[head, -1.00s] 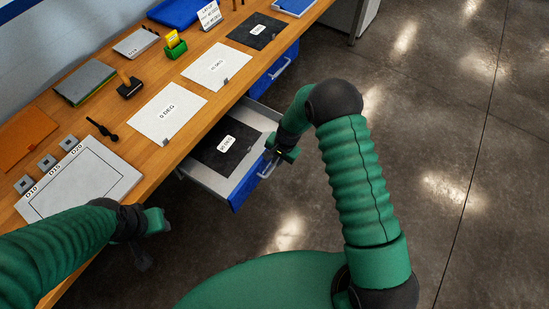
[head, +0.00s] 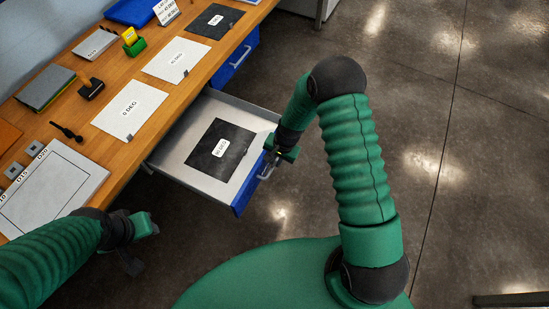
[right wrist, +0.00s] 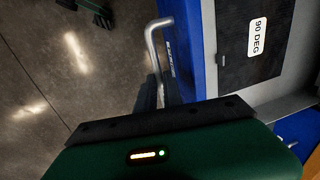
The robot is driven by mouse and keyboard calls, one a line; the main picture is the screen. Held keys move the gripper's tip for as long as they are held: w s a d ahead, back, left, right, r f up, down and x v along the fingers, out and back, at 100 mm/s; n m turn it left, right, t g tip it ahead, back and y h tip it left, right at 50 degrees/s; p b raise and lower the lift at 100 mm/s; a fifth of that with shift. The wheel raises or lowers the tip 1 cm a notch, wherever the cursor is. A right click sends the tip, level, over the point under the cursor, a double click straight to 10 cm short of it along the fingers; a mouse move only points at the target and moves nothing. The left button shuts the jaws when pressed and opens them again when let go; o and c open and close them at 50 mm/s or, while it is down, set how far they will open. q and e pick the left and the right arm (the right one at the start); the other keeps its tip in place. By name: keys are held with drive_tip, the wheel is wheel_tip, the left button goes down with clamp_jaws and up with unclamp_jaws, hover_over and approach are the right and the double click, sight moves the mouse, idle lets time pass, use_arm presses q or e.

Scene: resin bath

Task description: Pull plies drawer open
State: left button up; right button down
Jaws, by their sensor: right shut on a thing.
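The plies drawer (head: 179,166) is pulled well out from under the wooden bench. It has a blue front, grey walls and a metal bar handle (head: 266,172). A dark ply sheet (head: 232,158) with a white label lies inside it; the label reads 90 DEG in the right wrist view (right wrist: 257,37). My right gripper (head: 271,156) is shut on the drawer handle, which also shows in the right wrist view (right wrist: 152,45). My left gripper (head: 150,224) hangs beside the bench's front edge, away from the drawer; its fingers are too unclear to read.
The bench top (head: 120,154) holds a white 0 DEG sheet (head: 130,109), another white sheet (head: 176,60), a dark sheet (head: 214,21) and a framed board (head: 54,189). A second blue drawer (head: 238,55) is shut farther back.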

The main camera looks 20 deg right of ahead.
drive_tip(key=shift+a, duration=0.15)
drive_tip(key=c, duration=1.8)
unclamp_jaws()
drive_tip(key=shift+o, duration=0.2)
drive_tip(key=shift+a+r, duration=0.1)
drive_tip(key=shift+a, duration=0.05)
wheel_tip(320, 180, up, 16)
drive_tip(key=s+d, duration=0.2)
drive_tip(key=shift+s+r, duration=0.2)
drive_tip(key=s+a+r+n, duration=0.2)
drive_tip(key=s+n, duration=0.3)
drive_tip(key=s, duration=0.1)
drive_tip(key=s+a+r+n+t+h, duration=0.1)
drive_tip(key=s+a+r+n, duration=0.1)
drive_tip(key=s+n, duration=0.3)
drive_tip(key=shift+s+a+r, duration=0.2)
drive_tip(key=shift+s+r, duration=0.05)
drive_tip(key=shift+s, duration=0.25)
